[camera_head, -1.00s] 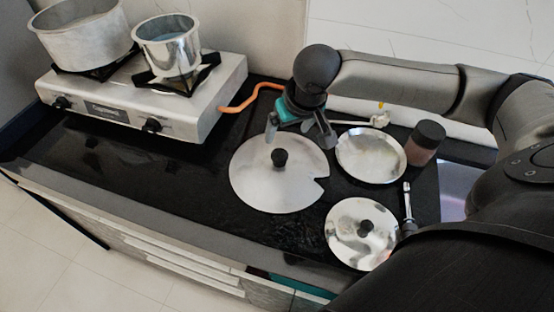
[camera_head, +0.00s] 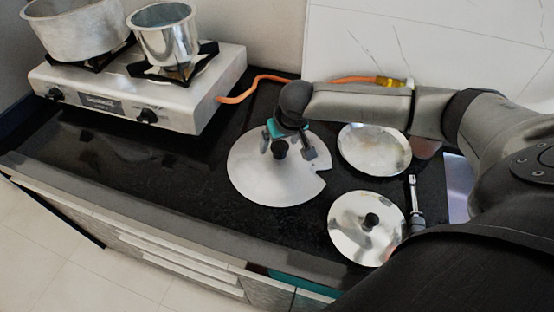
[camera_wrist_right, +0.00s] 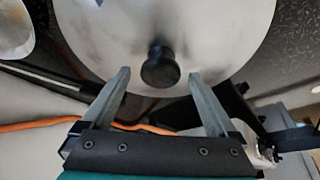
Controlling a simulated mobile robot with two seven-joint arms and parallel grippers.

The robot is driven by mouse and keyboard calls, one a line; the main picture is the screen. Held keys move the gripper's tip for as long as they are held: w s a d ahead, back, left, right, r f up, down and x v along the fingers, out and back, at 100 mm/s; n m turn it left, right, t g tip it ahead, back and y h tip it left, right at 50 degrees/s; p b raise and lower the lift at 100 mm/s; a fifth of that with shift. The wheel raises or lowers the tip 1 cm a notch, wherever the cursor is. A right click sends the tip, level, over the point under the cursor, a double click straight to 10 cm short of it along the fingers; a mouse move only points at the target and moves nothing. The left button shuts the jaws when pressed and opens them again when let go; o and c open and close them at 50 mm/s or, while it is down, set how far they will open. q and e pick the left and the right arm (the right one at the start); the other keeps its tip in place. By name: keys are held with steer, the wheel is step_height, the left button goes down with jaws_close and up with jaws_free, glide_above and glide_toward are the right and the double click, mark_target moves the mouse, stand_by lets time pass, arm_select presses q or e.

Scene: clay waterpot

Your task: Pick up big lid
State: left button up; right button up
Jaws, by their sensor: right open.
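The big lid (camera_head: 262,183) is a flat silver disc with a notch on its right side and a black knob (camera_head: 280,149). It lies on the black counter in the head view. My right gripper (camera_head: 289,152) is over the lid, with its open fingers around the knob's sides in that view. In the right wrist view the open gripper (camera_wrist_right: 160,85) has the knob (camera_wrist_right: 160,68) ahead, between and slightly beyond the fingertips. The lid (camera_wrist_right: 205,32) fills the upper middle there. I cannot tell whether the fingers touch it. My left gripper is not in view.
A smaller lid (camera_head: 350,232) with a black knob and a shiny plate (camera_head: 375,160) lie right of the big lid. A spoon-like utensil (camera_head: 414,195) is beside them. A gas stove (camera_head: 190,105) with two pots stands at the left. The counter's middle left is clear.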

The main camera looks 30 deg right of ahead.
steer(key=shift+w+f, duration=0.2)
steer(key=shift+f, duration=0.35)
jaws_close()
stand_by(0.4)
steer(key=shift+r, duration=0.1)
